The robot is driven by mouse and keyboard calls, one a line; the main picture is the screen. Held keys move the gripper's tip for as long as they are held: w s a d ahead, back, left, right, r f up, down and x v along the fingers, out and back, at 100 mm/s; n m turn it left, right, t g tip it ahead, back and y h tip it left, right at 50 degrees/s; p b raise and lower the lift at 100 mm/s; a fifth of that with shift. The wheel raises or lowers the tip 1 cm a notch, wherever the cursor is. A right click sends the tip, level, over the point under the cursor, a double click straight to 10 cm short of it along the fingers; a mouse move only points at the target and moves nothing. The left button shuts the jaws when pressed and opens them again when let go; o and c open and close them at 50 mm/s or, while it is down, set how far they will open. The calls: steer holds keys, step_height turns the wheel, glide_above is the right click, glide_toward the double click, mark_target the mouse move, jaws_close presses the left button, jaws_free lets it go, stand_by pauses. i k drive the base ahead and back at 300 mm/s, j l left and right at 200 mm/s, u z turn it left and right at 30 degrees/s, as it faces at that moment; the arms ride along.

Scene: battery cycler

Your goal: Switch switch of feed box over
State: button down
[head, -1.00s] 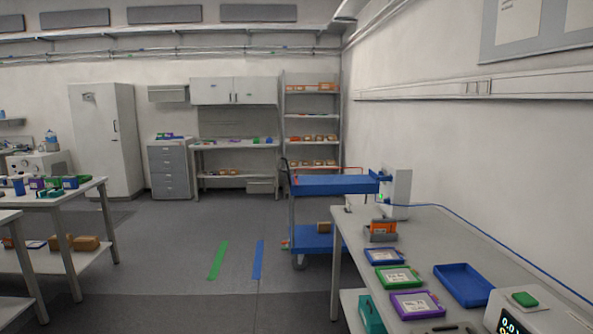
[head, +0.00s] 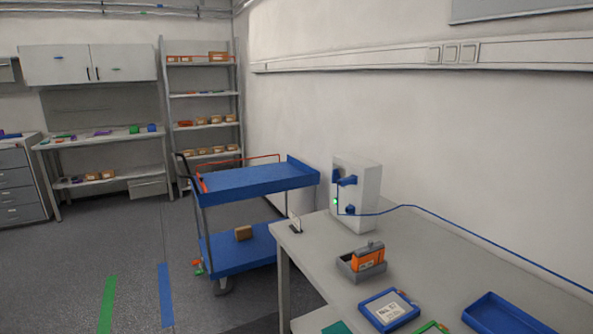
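The feed box is a light grey upright box (head: 362,195) at the far end of the workbench, against the wall, in the head view. A dark blue switch handle (head: 346,181) sticks out from its upper front. A small green light (head: 336,201) glows below the handle. A blue cable runs from a blue plug (head: 350,210) low on the box towards the right. My gripper is not in view.
The grey workbench (head: 430,250) carries an orange battery in a grey holder (head: 362,266), a blue-framed tray (head: 389,310) and an empty blue tray (head: 505,318). A blue trolley (head: 255,180) stands left of the bench. Open floor (head: 130,240) lies further left.

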mark_target(335, 174)
steer(key=i+j, duration=0.15)
steer(key=i, duration=0.2)
steer(key=i+j, duration=0.15)
steer(key=i, duration=0.25)
steer(key=i+j, duration=0.15)
steer(key=i, duration=0.2)
